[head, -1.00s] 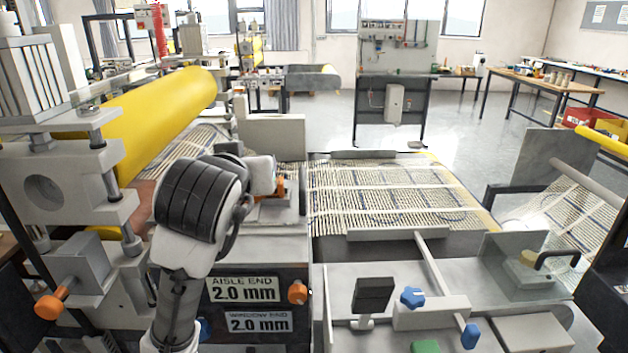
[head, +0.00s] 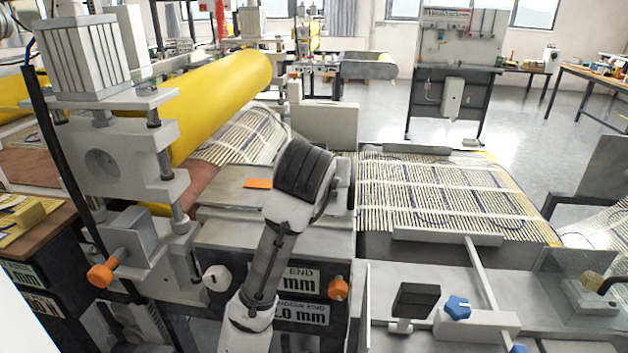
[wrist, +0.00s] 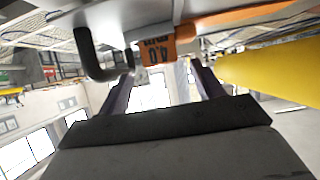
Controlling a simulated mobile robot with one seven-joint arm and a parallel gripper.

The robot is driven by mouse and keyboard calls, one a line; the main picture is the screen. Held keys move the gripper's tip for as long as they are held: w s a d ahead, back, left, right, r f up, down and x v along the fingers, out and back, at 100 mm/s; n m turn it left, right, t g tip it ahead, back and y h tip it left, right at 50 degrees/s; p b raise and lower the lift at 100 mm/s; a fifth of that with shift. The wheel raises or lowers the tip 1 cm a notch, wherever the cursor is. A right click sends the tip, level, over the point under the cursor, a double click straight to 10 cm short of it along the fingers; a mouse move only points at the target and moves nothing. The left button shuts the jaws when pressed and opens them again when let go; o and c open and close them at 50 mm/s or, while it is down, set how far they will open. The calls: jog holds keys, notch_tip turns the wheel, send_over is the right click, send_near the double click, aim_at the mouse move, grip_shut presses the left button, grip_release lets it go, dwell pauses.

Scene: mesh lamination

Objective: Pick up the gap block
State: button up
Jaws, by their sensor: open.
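An orange plate marked 4.0 (wrist: 157,50) shows upside down in the wrist view, beyond and between my fingertips. I take it for the gap block's tag. An orange flat piece (head: 258,183) lies on the grey machine bed in the head view, just left of my arm; it is likely the same item. My gripper (wrist: 163,75) is open, with its two dark fingers apart and a gap visible between them. Whether the fingers flank the block or stop short of it, I cannot tell. In the head view my wrist hides the gripper.
A yellow roller (head: 220,95) lies left of the bed. A dark hook-shaped handle (wrist: 95,55) is close to the left finger in the wrist view. A ribbed mesh (head: 450,195) lies to the right.

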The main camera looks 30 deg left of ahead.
jog(key=p+x, duration=0.1)
jog(key=x, duration=0.3)
jog(key=shift+w+a+f, duration=0.2)
jog(key=shift+a+f, duration=0.05)
jog(key=shift+f, duration=0.15)
jog(key=c, duration=1.2)
jog(key=shift+r, duration=0.1)
